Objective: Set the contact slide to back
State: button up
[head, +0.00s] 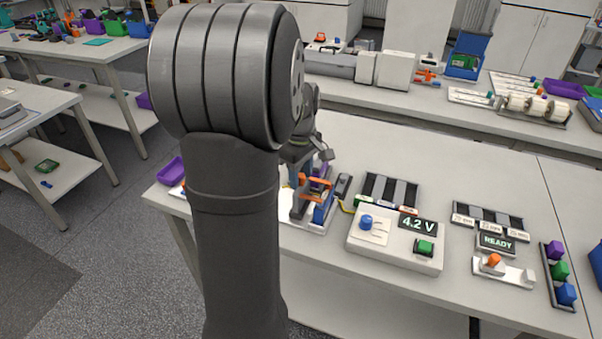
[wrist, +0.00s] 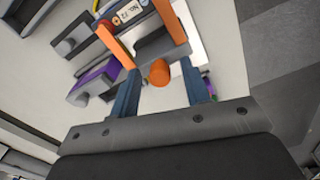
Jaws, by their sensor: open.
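A fixture (head: 320,221) stands at the table's near edge, partly hidden by my arm in the head view. It carries two orange bars (wrist: 170,22) and a small numbered label (wrist: 128,12). An orange round knob (wrist: 158,72), probably the contact slide's handle, shows beside a dark grey block (wrist: 160,47) in the wrist view. My gripper (wrist: 160,76) is open, its two dark blue fingers on either side of the knob, with gaps visible. I cannot tell its height over the knob. The slide's track and position are not clear.
Right of the fixture is a white box (head: 390,250) with a blue knob, a green button and a "4.2 V" display. Farther right are a "READY" display (head: 496,241) and another orange knob (head: 494,260) on a white plate. A purple part (wrist: 97,80) lies left of my fingers.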

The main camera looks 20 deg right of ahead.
grip_shut()
jog(key=shift+w+a, duration=1.95)
grip_release()
jog(key=shift+a, duration=0.1)
notch_tip(320, 180, up, 18)
jog(key=shift+f, duration=0.25)
